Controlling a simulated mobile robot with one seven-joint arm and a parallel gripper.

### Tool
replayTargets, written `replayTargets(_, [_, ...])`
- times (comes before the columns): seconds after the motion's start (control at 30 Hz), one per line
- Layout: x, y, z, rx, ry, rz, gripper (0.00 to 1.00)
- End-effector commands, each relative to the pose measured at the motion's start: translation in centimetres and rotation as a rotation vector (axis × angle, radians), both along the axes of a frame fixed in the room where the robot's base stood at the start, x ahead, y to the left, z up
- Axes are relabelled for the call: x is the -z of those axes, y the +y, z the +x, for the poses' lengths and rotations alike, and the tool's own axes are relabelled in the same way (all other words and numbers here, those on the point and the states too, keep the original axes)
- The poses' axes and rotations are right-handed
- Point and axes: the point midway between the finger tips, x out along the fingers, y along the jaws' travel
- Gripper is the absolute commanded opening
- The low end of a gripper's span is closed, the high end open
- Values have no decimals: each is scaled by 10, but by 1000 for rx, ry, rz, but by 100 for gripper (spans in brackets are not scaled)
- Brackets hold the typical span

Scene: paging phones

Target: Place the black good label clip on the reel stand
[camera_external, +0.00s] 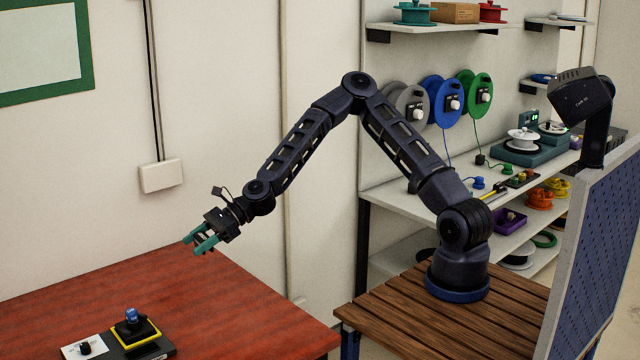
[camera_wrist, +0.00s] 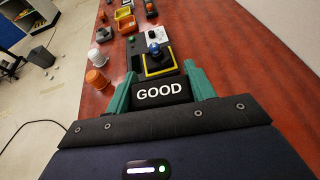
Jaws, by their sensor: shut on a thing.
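My gripper (camera_external: 205,244) has teal fingers and hangs in the air above the red table, left of my arm's base. In the wrist view my gripper (camera_wrist: 160,92) is shut on a black label clip (camera_wrist: 162,93), with the white word GOOD facing the camera. The clip is too small to make out in the external view. A black fixture with a yellow-edged square and a blue knob (camera_external: 131,315) stands on the table, apart from the clip. It also shows beyond the clip in the wrist view (camera_wrist: 155,58). I cannot tell whether it is the reel stand.
The red table (camera_external: 190,300) has bare room right of the fixture. In the wrist view an orange piece (camera_wrist: 97,79) and a white piece (camera_wrist: 95,56) stand along the left edge, with trays (camera_wrist: 127,24) farther off. Shelves with reels (camera_external: 437,100) stand behind my arm.

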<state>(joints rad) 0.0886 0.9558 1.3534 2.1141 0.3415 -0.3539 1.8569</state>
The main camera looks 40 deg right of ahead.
Motion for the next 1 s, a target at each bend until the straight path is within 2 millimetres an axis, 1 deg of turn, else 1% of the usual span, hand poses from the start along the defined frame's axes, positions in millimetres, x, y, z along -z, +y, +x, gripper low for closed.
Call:
replayTargets(0.07, [-5,5,-8,-19,-1,0,29])
replayTargets(0.17, [-7,7,-12,-30,1,-1,29])
replayTargets(0.43, [-7,8,-13,-31,0,-1,29])
replayTargets(0.53, [-2,8,-13,-31,1,-1,29])
replayTargets(0.67, [18,8,-13,-32,5,-1,29])
replayTargets(1.0, [92,7,-13,-32,5,-2,29])
